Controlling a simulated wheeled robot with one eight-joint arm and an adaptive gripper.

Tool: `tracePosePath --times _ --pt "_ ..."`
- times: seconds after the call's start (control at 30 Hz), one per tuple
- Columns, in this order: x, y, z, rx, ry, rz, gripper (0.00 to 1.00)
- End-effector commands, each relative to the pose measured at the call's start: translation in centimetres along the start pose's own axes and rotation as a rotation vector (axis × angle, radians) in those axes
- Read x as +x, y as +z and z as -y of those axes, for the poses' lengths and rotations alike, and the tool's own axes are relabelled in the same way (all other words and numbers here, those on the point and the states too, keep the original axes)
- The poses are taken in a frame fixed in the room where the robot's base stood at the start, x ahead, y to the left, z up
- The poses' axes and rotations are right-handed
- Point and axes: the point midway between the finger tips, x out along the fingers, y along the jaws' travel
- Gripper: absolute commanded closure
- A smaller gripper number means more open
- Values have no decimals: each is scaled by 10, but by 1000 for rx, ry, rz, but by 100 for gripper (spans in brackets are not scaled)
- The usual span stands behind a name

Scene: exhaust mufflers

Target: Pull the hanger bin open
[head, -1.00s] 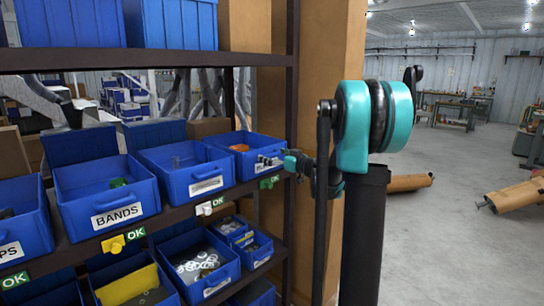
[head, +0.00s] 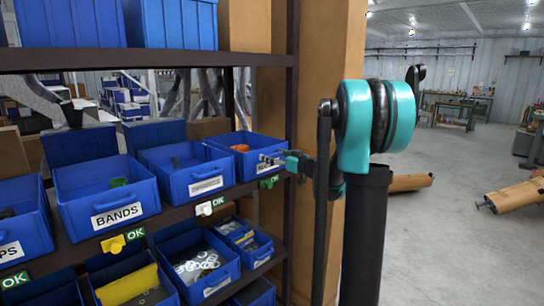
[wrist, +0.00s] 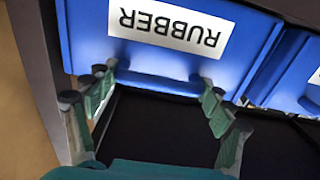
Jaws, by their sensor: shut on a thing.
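The blue bin (head: 226,141) at the right end of the middle shelf row holds an orange item; its label is mostly hidden in the head view by my gripper (head: 273,160). In the wrist view the same blue bin's front (wrist: 255,45) carries an upside-down label reading RUBBER. My gripper (wrist: 155,87) has its two green fingers on either side of the blue lip below the label, shut on it. The bin stands on the shelf between its neighbour and the dark rack post. How far it is out of the rack I cannot tell.
A blue bin with an unreadable label (head: 172,163) and the BANDS bin (head: 138,192) stand to the left. The dark rack post (head: 290,90) is close by my gripper. More bins fill the shelf below. Open floor (head: 450,230) with brown rollers lies to the right.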

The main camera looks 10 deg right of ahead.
Motion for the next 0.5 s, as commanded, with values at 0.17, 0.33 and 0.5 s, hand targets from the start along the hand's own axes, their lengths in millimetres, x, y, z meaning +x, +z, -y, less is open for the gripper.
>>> tracePosePath --times 0.17,0.33,0.5 --pt "-29 0 -1 0 4 0 71" --pt "-70 0 -1 0 6 0 71" --pt "-114 0 -1 0 6 0 71"
